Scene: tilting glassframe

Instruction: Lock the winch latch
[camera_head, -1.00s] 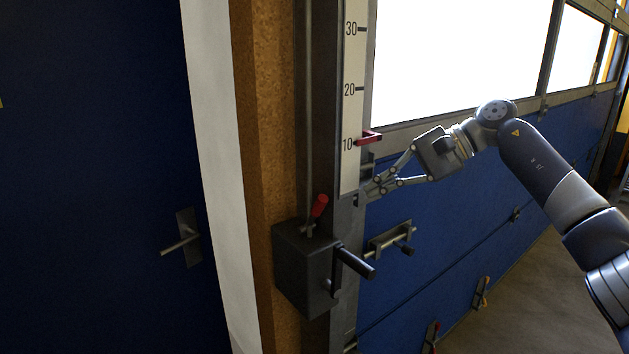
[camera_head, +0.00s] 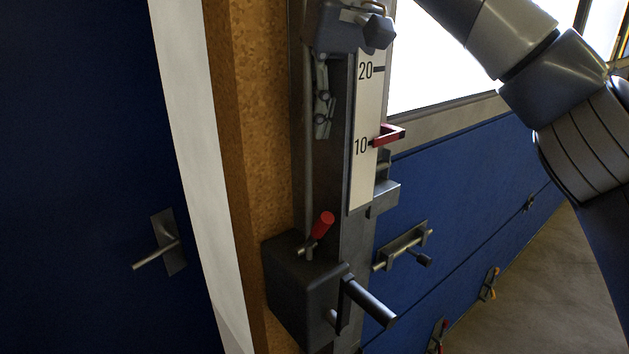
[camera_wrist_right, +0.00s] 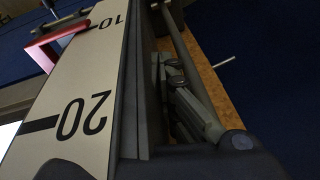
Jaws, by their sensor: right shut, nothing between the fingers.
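The winch is a dark grey box (camera_head: 300,290) low on the metal post, with a black crank handle (camera_head: 370,302) at its right front. The latch is a small lever with a red grip (camera_head: 322,225) on top of the box, tilted up to the right. My right gripper (camera_head: 323,130) is shut and empty, pointing down along the post above the red grip, with a clear gap between them. In the right wrist view its fingers (camera_wrist_right: 190,105) lie beside the post; the red latch grip does not show there. My left gripper is not in view.
A scale (camera_head: 366,130) with a red pointer (camera_head: 388,134) runs along the post, right of my gripper. A thin cable runs down to the winch. A blue door (camera_head: 90,180) with a lever handle (camera_head: 168,245) is at left; a blue gate with a bolt (camera_head: 404,245) is at right.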

